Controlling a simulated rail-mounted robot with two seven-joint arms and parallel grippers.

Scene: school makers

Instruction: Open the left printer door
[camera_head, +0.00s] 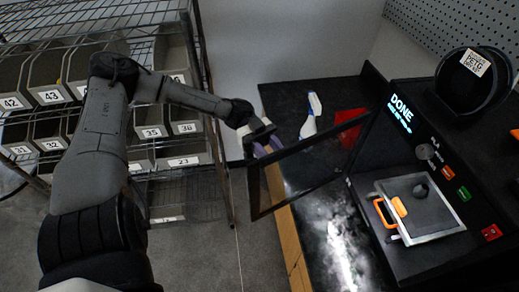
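The left printer is the black machine (410,150) at the right, with a lit "DONE" screen and a build plate (420,205) inside. Its door (315,170), a dark frame with a clear pane, stands swung open toward the left, out over the black bench. My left arm reaches in from the left. My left gripper (264,143) is at the upper left corner of the door frame. The fingers overlap the frame's edge, and I cannot tell whether they are closed on it. My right gripper is not in view.
A white and blue spray bottle (309,116) and a red box (350,126) stand on the black bench (290,97) behind the door. A wire shelf with numbered grey bins (48,75) stands at the left. A black filament spool (470,82) sits on top of the printer.

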